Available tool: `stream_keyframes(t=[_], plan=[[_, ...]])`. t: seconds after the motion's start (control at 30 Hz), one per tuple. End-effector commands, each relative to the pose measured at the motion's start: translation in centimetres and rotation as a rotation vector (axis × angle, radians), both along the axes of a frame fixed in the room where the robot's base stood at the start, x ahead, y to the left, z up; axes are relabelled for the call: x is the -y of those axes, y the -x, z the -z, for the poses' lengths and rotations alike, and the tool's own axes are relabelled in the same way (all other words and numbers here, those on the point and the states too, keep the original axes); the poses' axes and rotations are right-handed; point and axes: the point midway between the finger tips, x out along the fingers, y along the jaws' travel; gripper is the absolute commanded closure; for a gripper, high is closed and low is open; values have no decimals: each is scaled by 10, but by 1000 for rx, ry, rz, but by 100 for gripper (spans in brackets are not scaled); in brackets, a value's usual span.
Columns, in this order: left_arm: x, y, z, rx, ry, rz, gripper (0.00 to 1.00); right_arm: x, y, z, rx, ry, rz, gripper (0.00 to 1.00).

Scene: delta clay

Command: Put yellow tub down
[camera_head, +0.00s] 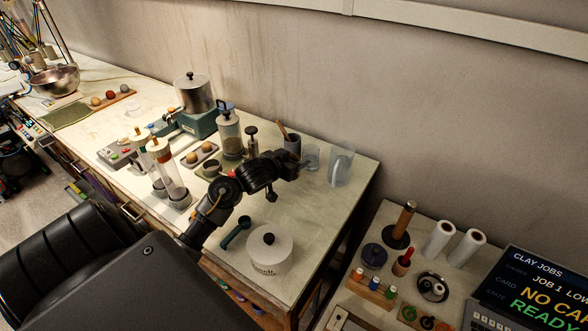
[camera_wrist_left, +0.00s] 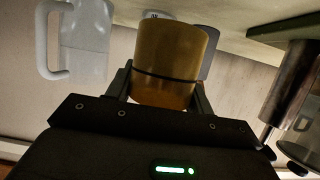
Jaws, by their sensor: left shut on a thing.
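The yellow tub (camera_wrist_left: 172,50), mustard-coloured with a thin dark band and an orange end, sits between the two fingers of my left gripper (camera_wrist_left: 164,92) in the left wrist view. That gripper is shut on it. The wrist picture appears upside down, with the pale worktop along its top, close to the tub. In the head view my left gripper (camera_head: 288,168) is over the right part of the worktop (camera_head: 312,222). The tub is not clearly visible there, and I cannot tell whether it touches the worktop. My right gripper is not in view.
A clear jug (camera_head: 342,167) stands right of the gripper, and a dark tool cup (camera_head: 292,142) stands behind it. A white lidded pot (camera_head: 270,252) and dark scoop (camera_head: 236,232) are in front. Worktop right of the pot is bare.

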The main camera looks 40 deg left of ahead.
Motion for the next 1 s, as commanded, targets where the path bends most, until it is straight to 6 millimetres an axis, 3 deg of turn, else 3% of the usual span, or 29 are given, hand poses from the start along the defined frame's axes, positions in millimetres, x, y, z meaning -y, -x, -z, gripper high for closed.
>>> stream_keyframes(t=[0.13,0.4,0.8,0.83,1.0], plan=[[0,-4,5,1,2,-2,75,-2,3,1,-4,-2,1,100],[-1,-5,35,1,0,-2,75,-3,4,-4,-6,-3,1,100],[-1,-5,40,1,-1,-2,75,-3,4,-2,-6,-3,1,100],[-1,-5,40,0,-1,-2,44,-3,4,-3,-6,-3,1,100],[-1,-5,39,1,-1,-2,26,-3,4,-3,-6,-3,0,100]])
